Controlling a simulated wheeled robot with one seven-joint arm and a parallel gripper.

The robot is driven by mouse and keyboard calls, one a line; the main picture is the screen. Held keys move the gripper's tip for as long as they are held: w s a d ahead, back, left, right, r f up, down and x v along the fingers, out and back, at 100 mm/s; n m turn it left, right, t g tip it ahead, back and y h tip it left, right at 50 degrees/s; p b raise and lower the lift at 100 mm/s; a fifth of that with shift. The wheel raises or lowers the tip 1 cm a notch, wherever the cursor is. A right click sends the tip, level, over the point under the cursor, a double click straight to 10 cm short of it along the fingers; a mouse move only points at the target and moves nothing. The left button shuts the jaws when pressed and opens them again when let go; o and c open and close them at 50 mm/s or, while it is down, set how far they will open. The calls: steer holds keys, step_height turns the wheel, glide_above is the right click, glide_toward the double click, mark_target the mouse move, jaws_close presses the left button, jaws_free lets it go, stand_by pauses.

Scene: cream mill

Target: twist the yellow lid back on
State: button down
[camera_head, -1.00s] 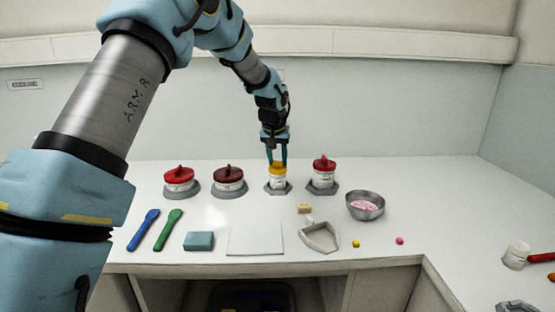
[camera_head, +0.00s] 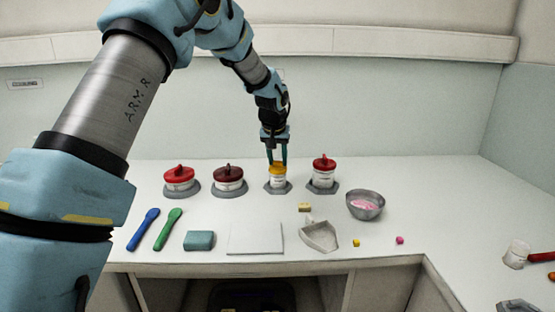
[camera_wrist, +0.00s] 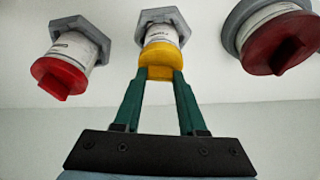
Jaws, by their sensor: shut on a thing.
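The yellow lid (camera_head: 278,168) sits on top of a white jar (camera_head: 278,181) that stands in a grey holder (camera_head: 270,190) at the back of the counter. My gripper (camera_head: 277,157) comes down from above, shut on the yellow lid. In the wrist view the two green fingers of my gripper (camera_wrist: 160,78) meet the yellow lid (camera_wrist: 163,59) from both sides, with the white jar (camera_wrist: 161,33) beyond it. The lid looks level on the jar. I cannot tell how tightly it is threaded.
A red-lidded jar (camera_head: 324,175) stands close on the right; dark red (camera_head: 229,176) and red-lidded (camera_head: 180,178) jars stand on the left. A steel bowl (camera_head: 365,205), a white mat (camera_head: 256,239), a teal block (camera_head: 199,240) and two spatulas (camera_head: 168,229) lie nearer the front.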

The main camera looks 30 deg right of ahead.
steer(key=shift+a+r+m+p, duration=0.1)
steer(key=shift+m+p, duration=0.55)
steer(key=shift+m, duration=0.05)
steer(key=shift+m+g+h+p, duration=0.6)
steer(key=shift+m+g+p, duration=0.2)
steer(key=shift+m+p, duration=0.95)
steer(key=shift+f, duration=0.2)
steer(key=shift+w+r+m, duration=0.1)
steer(key=shift+m, duration=0.35)
steer(key=shift+w+m+g+p, duration=0.1)
steer(key=shift+m+g+p, duration=0.7)
steer(key=shift+m+p, duration=0.9)
steer(key=shift+m, duration=0.6)
